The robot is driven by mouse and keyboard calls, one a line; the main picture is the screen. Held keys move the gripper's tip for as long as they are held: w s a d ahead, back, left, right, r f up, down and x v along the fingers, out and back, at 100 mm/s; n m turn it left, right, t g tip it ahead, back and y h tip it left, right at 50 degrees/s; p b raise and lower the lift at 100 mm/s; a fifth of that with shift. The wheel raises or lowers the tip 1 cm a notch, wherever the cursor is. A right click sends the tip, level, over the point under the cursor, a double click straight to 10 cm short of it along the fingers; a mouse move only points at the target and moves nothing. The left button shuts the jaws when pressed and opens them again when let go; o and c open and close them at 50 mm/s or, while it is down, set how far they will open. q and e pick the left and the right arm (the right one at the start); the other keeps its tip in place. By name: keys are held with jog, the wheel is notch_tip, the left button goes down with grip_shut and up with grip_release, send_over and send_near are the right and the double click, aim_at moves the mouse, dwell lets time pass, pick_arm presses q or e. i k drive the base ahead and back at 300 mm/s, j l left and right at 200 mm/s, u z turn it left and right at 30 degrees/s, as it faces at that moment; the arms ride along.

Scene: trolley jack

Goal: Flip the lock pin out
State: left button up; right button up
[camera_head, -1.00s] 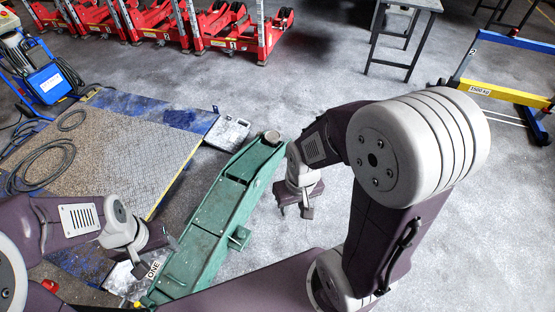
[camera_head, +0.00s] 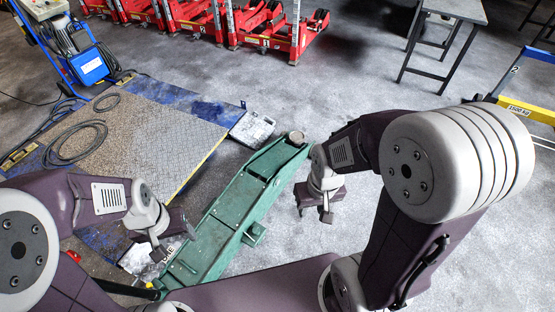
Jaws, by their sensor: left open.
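The green trolley jack (camera_head: 232,205) lies diagonally across the floor, with a round saddle (camera_head: 296,137) at its far end. A thin bar and small fittings show at its near end; I cannot make out the lock pin.
A blue-edged platform (camera_head: 215,114) with cables lies to the left. A blue machine (camera_head: 86,66) stands at its far left. Red jacks (camera_head: 200,22) line the back. A grey table (camera_head: 455,10) and a yellow-blue beam (camera_head: 525,110) stand at right. Floor right of the jack is clear.

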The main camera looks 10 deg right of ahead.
aim_at(148, 286)
jog(key=u, duration=1.85)
